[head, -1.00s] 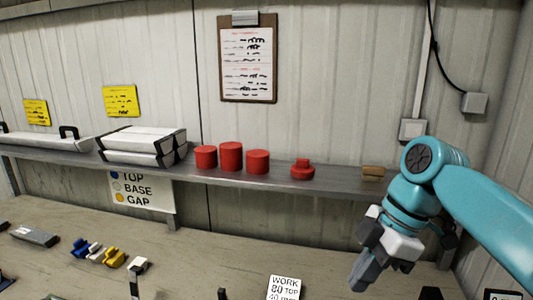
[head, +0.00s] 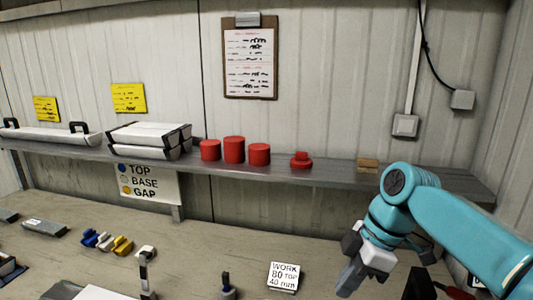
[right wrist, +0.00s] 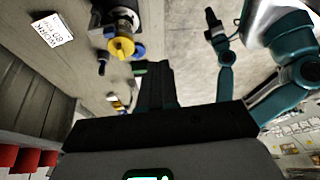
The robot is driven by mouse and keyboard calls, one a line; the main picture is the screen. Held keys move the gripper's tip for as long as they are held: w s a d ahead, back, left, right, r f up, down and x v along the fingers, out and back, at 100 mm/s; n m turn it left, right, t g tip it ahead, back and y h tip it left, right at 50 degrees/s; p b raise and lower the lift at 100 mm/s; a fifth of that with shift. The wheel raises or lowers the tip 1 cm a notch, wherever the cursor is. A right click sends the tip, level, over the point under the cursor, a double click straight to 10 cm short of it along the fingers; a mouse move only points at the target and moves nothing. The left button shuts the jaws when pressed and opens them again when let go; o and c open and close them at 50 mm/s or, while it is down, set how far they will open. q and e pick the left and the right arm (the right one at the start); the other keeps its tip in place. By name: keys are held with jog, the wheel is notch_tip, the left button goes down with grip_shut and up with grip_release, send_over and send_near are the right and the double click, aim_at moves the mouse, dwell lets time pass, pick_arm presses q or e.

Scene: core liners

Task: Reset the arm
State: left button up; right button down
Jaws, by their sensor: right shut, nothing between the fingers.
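My right arm comes in from the right in the head view, in teal. Its right gripper (head: 352,278) hangs over the right part of the bench, pointing down and to the left, below the shelf. Its fingers are together with nothing between them. In the right wrist view the dark gripper fingers (right wrist: 156,84) reach up the middle of the picture, over the floor and bench edge. My left gripper does not show in the head view. A teal arm with a dark end (right wrist: 212,20) shows at the upper right of the right wrist view.
A shelf (head: 330,172) holds red cylinders (head: 234,150), a red knobbed piece (head: 301,161), a wooden block (head: 368,165) and white core boxes (head: 148,135). On the bench (head: 215,245) stand a WORK card (head: 284,276), blue, white and yellow pieces (head: 122,245) and a grey bar (head: 44,228).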

notch_tip(320, 180, down, 31)
jog(key=s+a+m, duration=0.2)
jog(key=s+m, duration=0.1)
jog(key=m, duration=0.7)
jog(key=s+f+m, duration=0.8)
jog(key=s+f, duration=0.5)
jog(key=s, duration=0.3)
notch_tip(320, 180, down, 10)
jog(key=s+m+b, duration=0.1)
jog(key=b, duration=0.9)
jog(key=shift+s+a+t, duration=0.15)
jog(key=shift+t, duration=0.15)
